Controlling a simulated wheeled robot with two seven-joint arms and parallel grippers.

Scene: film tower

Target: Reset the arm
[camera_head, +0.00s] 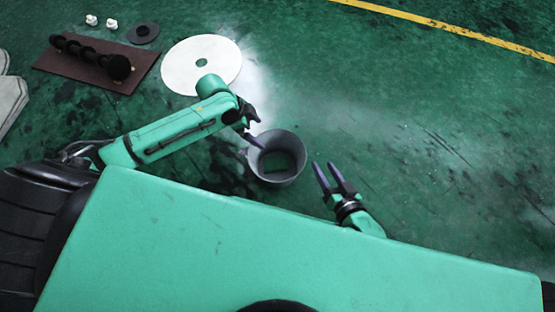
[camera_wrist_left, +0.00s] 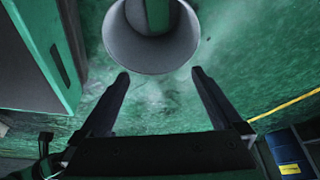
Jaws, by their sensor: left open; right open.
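My left gripper (camera_head: 256,131) is open and empty in the head view, beside the upper left rim of a grey bin (camera_head: 297,152). In the left wrist view its fingers (camera_wrist_left: 160,73) stand apart with only green floor between them, and the bin (camera_wrist_left: 122,48) shows just past the fingertips. I cannot tell whether the gripper touches the bin. My left arm (camera_head: 175,135) reaches out across the floor. My right gripper (camera_head: 323,164) is open and empty, to the right of the bin and apart from it.
A white disc with a hole (camera_head: 180,72) lies behind my left arm. A brown mat (camera_head: 52,67) carries a black spindle-like part (camera_head: 90,54). A dark disc (camera_head: 143,33) and two small white pieces (camera_head: 91,20) lie nearby. The floor to the right is clear.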

